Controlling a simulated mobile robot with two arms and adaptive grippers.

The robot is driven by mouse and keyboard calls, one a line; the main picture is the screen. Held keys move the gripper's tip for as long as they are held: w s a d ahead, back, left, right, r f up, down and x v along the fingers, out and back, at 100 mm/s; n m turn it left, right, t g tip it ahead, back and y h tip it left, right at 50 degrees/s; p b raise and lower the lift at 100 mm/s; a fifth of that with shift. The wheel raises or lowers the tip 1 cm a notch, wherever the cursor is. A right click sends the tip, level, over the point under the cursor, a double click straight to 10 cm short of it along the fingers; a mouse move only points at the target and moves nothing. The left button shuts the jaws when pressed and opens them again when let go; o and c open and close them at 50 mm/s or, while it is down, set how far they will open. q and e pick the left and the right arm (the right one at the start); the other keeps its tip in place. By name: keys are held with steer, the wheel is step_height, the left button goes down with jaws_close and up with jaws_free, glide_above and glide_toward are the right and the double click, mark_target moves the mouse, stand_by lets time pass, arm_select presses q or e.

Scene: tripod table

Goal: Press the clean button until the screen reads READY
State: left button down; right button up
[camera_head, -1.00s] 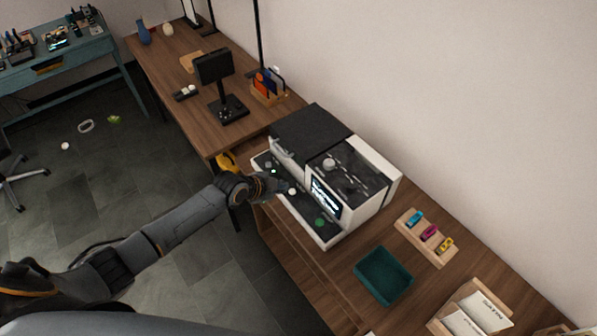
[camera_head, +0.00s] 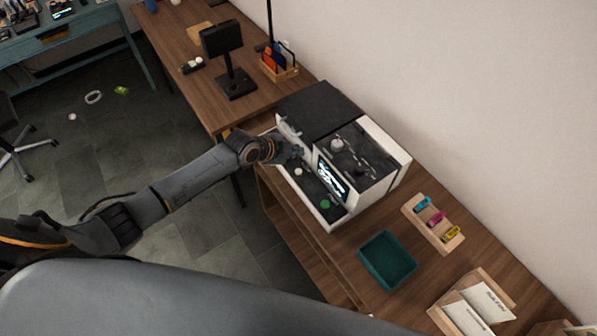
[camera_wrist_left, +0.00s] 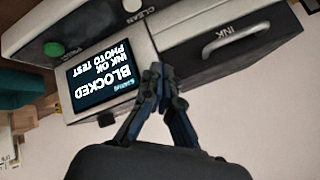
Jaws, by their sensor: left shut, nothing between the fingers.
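A white and black printer (camera_head: 385,135) stands on the wooden desk. Its lit screen (camera_head: 330,182) also shows in the left wrist view (camera_wrist_left: 103,76), where it reads BLOCKED, INK OR PHOTO TEST. A white button (camera_head: 298,171) and a green button (camera_head: 325,204) sit on the front ledge. In the left wrist view the CLEAN label (camera_wrist_left: 143,18) is on that ledge, near the top edge; the green button (camera_wrist_left: 53,48) is to its left. My left gripper (camera_head: 294,153) is shut and empty, just beyond the white button; its fingertips (camera_wrist_left: 156,74) appear beside the screen. My right gripper is out of view.
The INK drawer handle (camera_wrist_left: 236,39) is right of the fingertips in the wrist view. A teal tray (camera_head: 387,260), a wooden holder with coloured cartridges (camera_head: 433,223) and a box with cards (camera_head: 475,305) are nearer. A monitor stand (camera_head: 236,84) stands farther back.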

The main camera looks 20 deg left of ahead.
mark_target(296, 172)
arm_select(q)
step_height(296, 172, down, 7)
steer(key=b, duration=0.5)
steer(key=shift+f, duration=0.15)
stand_by(0.9)
steer(key=shift+f+b, duration=0.35)
steer(key=shift+b, duration=0.25)
steer(key=shift+f+b, duration=0.5)
stand_by(0.4)
steer(key=shift+s, duration=0.1)
steer(key=shift+r+p, duration=0.75)
steer(key=shift+r, duration=0.15)
